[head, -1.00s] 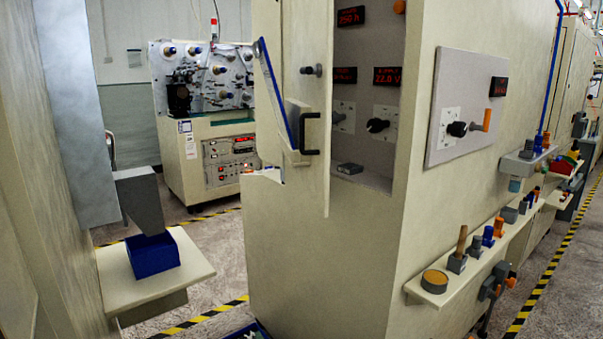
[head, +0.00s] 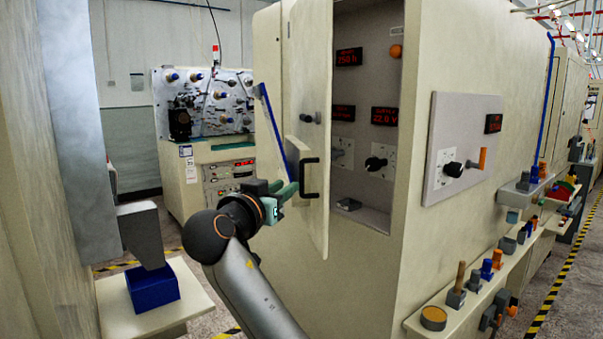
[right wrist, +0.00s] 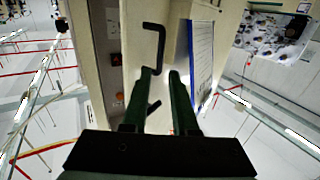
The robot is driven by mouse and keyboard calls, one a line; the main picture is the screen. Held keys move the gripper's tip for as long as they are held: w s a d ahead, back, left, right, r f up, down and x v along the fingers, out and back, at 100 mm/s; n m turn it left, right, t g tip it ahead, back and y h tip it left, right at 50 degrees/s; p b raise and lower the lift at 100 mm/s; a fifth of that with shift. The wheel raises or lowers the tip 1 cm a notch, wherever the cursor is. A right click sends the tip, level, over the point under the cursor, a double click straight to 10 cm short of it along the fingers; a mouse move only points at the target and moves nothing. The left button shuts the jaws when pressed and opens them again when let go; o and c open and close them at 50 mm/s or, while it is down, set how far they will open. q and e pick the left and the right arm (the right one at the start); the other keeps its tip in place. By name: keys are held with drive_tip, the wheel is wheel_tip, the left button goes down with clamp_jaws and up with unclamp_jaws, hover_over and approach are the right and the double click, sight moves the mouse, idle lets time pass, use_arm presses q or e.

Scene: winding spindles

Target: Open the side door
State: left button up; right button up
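The side door (head: 308,95) is a tall cream panel on the cabinet, standing ajar with the recess beside it visible. Its black bow handle (head: 310,178) is low on the door; the handle also shows in the right wrist view (right wrist: 161,42). My right gripper (head: 290,188) has green fingers and is just left of the handle in the head view. In the right wrist view its fingers (right wrist: 165,74) are apart with nothing between them, and one tip is close to the handle's end; I cannot tell whether they touch. My left gripper is not in view.
A blue-edged clipboard (head: 272,130) hangs beside the door, close to my right gripper. The recess holds red displays (head: 384,117) and knobs. A shelf (head: 130,318) with a blue box (head: 152,286) is at left. A ledge with several small parts runs along the cabinet's right side.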

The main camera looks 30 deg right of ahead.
sight(300, 177)
drive_tip(key=p+x, duration=0.2)
drive_tip(key=x, duration=0.7)
drive_tip(key=shift+w+d+p, duration=0.2)
drive_tip(key=shift+w+p, duration=0.05)
drive_tip(key=shift+p, duration=0.05)
drive_tip(key=shift+c, duration=0.2)
clamp_jaws()
idle(0.7)
